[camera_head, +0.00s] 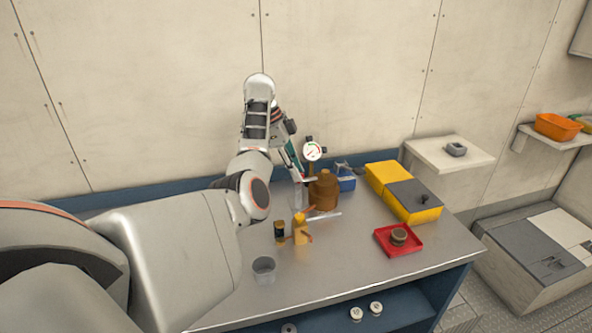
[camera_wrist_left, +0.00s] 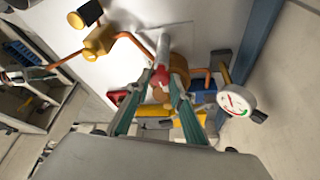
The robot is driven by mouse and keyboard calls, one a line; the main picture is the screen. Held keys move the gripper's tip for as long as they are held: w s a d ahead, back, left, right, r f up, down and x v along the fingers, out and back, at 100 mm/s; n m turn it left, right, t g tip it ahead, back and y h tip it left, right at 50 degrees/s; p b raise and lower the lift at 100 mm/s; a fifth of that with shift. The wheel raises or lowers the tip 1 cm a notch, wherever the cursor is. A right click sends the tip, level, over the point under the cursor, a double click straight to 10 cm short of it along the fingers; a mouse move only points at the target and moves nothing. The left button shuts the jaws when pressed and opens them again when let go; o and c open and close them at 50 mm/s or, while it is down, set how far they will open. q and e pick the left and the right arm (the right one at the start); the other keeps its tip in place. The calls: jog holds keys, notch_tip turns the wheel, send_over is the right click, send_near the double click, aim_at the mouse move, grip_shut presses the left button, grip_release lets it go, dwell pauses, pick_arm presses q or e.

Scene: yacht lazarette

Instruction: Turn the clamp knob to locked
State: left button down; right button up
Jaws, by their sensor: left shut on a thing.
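My left gripper (camera_head: 299,177) reaches down over the workbench beside a brown stepped cylinder (camera_head: 323,192). In the left wrist view its two green-sided fingers (camera_wrist_left: 160,83) close in on a small red part, which looks like the clamp knob (camera_wrist_left: 160,75), at the end of a pale grey post (camera_wrist_left: 163,47). The fingers hide much of the knob, and I cannot read whether it is at locked. The brown cylinder (camera_wrist_left: 179,68) is just behind the fingers. My right gripper is not in view.
A round gauge (camera_head: 312,151) stands close to the gripper. A yellow valve body (camera_head: 300,233) with a black knob (camera_head: 279,230) is in front. A grey cup (camera_head: 263,268), red tray (camera_head: 384,243) and yellow-grey case (camera_head: 415,200) are on the bench (camera_head: 345,262).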

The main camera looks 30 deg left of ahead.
pick_arm(q)
jog(key=shift+f, duration=0.1)
dwell(0.3)
jog(key=c, duration=1.8)
grip_release()
jog(key=shift+v, duration=6.05)
